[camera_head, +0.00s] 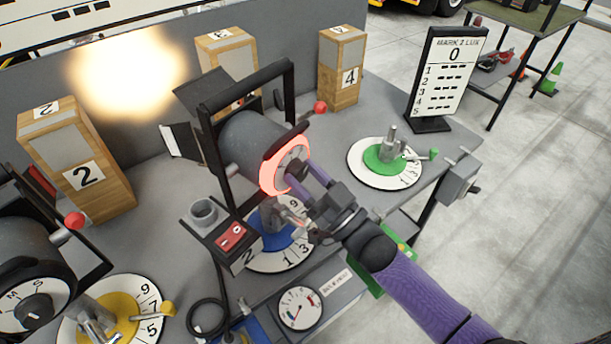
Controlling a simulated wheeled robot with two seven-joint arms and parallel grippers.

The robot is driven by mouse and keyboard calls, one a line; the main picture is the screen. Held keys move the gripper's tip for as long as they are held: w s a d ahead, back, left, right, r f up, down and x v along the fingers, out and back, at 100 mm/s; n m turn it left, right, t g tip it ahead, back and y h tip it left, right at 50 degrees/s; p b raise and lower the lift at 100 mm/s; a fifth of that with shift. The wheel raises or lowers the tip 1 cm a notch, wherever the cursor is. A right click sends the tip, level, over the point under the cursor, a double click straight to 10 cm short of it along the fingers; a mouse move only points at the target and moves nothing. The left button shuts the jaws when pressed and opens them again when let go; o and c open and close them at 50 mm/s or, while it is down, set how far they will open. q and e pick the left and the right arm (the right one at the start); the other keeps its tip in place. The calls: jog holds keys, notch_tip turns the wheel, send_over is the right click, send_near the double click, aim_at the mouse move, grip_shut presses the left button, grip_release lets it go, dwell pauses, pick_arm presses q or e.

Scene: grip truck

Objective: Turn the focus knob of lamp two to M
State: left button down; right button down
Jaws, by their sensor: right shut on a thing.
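Lamp two is the dark cylindrical lamp (250,138) in a black yoke at the centre, above a switch box (232,240) marked 2. Its rear dial (294,157) faces me and has a glowing orange-red ring around it. My right gripper (298,172) reaches in from the lower right, its fingers at the middle of that dial and shut on the focus knob. The fingers hide the knob and part of the dial, so I cannot read its setting. My left gripper is not in view.
Another lamp (28,245) at left shows an M and S dial with a black knob (34,310). Yellow (146,326), blue (272,253) and green (378,166) round bases sit on the grey bench. Numbered wooden boxes (100,190) and a scoreboard (449,75) stand behind.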

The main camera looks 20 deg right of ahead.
jog(key=n+g+y, duration=0.1)
jog(key=n, duration=0.2)
jog(key=n+y+b, duration=0.1)
jog(key=n, duration=0.1)
jog(key=shift+n+g+y, duration=0.3)
jog(key=shift+n+g, duration=0.1)
jog(key=n+g+y, duration=0.1)
jog(key=n, duration=0.1)
jog(key=n+g, duration=0.1)
jog(key=n, duration=0.1)
jog(key=shift+n+y+b, duration=0.3)
jog(key=shift+y+b, duration=0.1)
jog(key=shift+n+g, duration=0.3)
jog(key=shift+n, duration=0.5)
